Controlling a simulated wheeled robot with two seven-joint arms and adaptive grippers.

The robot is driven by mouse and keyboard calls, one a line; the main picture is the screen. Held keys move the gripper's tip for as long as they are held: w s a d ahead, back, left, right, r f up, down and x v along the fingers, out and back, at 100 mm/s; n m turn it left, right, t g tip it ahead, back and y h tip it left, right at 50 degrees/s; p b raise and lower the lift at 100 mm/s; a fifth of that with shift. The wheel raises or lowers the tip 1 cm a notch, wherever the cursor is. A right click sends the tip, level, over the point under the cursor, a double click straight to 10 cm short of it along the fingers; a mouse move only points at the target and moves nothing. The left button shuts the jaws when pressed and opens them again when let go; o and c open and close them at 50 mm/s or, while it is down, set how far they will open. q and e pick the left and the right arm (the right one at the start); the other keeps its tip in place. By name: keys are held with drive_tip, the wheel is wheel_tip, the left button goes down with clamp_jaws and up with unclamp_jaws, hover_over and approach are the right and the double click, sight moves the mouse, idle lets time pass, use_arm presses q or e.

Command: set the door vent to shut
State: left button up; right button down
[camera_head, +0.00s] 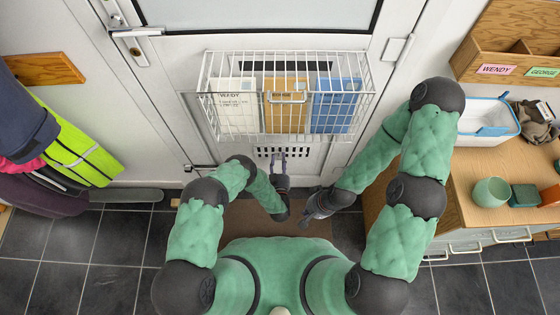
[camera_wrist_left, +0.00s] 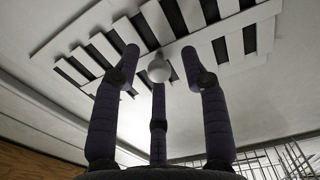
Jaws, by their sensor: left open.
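The door vent (camera_head: 263,152) is a pale slotted plate low on the door, under the wire basket. In the left wrist view the vent (camera_wrist_left: 235,45) shows rows of dark slots between white bars, with a small round white knob (camera_wrist_left: 159,71) standing out from it.
The wire basket (camera_head: 364,92) with folders hangs just above the vent. Coats (camera_head: 80,150) hang at the left. A wooden cabinet (camera_head: 470,205) with a cup (camera_head: 491,192) and a tray (camera_head: 487,138) stands at the right. A brown mat (camera_head: 245,220) lies before the door.

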use_arm(q)
clamp_jaws()
drive_tip(key=shift+d, duration=0.95)
unclamp_jaws()
drive_tip(key=shift+r, duration=0.1)
